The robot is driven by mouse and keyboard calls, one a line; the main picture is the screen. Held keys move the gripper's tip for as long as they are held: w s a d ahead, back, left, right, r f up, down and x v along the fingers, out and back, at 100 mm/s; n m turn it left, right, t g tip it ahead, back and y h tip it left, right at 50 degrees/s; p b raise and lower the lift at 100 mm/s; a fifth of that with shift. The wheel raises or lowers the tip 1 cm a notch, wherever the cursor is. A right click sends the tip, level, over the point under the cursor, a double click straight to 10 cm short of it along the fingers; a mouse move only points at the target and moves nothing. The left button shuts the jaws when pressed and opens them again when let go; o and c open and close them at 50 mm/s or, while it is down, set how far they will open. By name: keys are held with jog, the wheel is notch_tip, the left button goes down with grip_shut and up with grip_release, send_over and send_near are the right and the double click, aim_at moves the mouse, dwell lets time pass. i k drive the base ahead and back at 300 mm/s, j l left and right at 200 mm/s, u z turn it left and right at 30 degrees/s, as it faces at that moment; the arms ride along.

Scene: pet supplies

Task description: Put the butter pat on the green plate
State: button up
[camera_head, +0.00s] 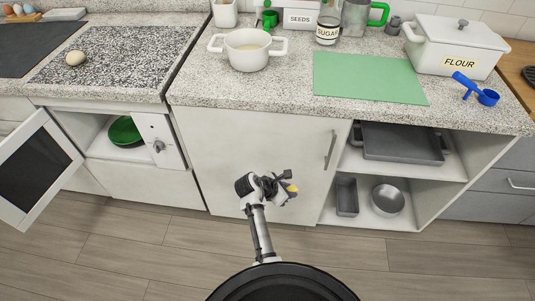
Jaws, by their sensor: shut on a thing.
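A small yellow butter pat (292,188) shows at the end of my gripper (287,187). My gripper is shut on it and holds it in front of the white cabinet, below counter height. The pat is partly hidden by the fingers. The green plate (124,132) lies inside the open white oven (104,147) at the left, well apart from my gripper. The right part of the plate is hidden by the oven's front panel.
The oven door (37,172) stands open to the left. The counter bears a white pot (247,50), a green mat (368,78), a flour container (455,48) and a blue scoop (476,90). Open shelves (395,169) at right hold pans. The wooden floor looks clear.

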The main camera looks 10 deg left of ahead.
aim_at(133, 132)
jog(key=u, duration=0.7)
jog(key=i+j+u, duration=0.15)
jog(key=u, duration=0.15)
jog(key=i+u, duration=0.35)
jog(key=i+j, duration=0.1)
jog(key=i, duration=0.3)
jog(key=i+j, duration=0.1)
jog(key=i, duration=0.25)
jog(key=i+l+z, duration=0.1)
jog(key=i, duration=0.35)
